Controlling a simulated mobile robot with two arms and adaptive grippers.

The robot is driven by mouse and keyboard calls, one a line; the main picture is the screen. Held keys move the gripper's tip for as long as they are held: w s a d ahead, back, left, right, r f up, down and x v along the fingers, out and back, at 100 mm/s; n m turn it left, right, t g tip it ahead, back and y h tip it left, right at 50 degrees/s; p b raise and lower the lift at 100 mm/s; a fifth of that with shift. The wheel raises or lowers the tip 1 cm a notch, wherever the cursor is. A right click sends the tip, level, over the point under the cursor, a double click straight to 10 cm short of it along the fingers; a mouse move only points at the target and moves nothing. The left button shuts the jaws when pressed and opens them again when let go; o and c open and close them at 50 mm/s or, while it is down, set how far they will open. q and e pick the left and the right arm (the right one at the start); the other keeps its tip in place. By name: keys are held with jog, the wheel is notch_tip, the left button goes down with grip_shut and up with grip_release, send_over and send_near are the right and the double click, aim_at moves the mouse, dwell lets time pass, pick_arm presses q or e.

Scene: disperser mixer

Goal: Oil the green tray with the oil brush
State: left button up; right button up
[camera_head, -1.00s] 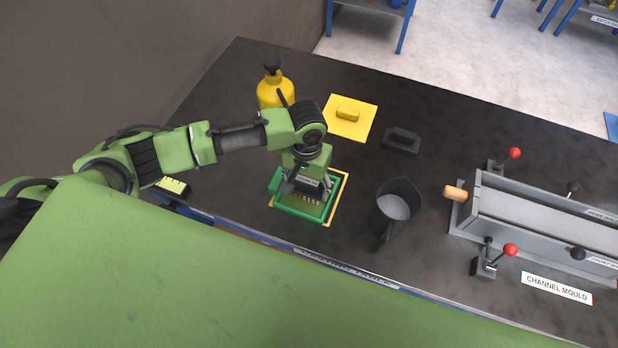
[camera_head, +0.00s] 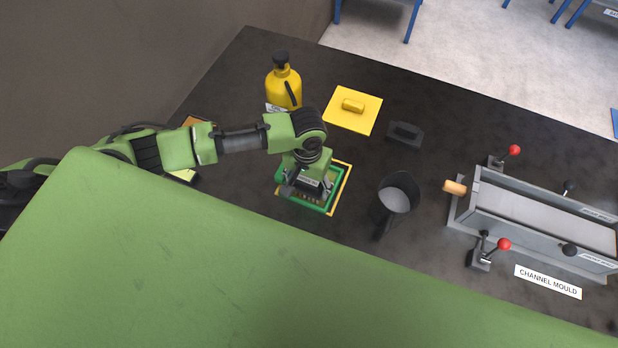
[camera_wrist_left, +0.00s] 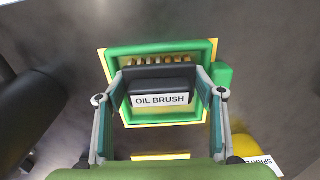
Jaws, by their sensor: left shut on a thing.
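The green tray (camera_head: 329,207) lies on the dark bench inside a yellow outline, mostly under my left gripper (camera_head: 308,190). It also shows in the left wrist view as a green rim (camera_wrist_left: 127,50) around the brush. My left gripper is shut on the oil brush (camera_wrist_left: 160,98), a black block labelled OIL BRUSH with tan bristles at its far edge. The brush is over the inside of the tray; whether the bristles touch the tray floor I cannot tell. My right gripper is not in view.
A yellow bottle (camera_head: 284,88) stands behind the arm. A yellow float plate (camera_head: 353,110) and a black block (camera_head: 405,134) lie farther back. A dark jug (camera_head: 398,194) stands right of the tray. The channel mould (camera_head: 535,215) with levers is at right.

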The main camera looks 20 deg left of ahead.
pick_arm(q)
jog(key=shift+w+f, duration=0.1)
jog(key=shift+w, duration=0.55)
jog(key=shift+w+d+r, duration=0.1)
jog(key=shift+w+r, duration=0.1)
jog(key=shift+w, duration=1.15)
jog(key=shift+w+f, duration=0.1)
jog(key=shift+w, duration=0.75)
jog(key=shift+s+p, duration=0.45)
jog(key=shift+p, duration=0.15)
jog(key=shift+s+f+p, duration=0.1)
jog(key=shift+s+p, duration=0.2)
jog(key=shift+s, duration=0.15)
jog(key=shift+s+p, duration=0.75)
jog(key=shift+p, duration=0.2)
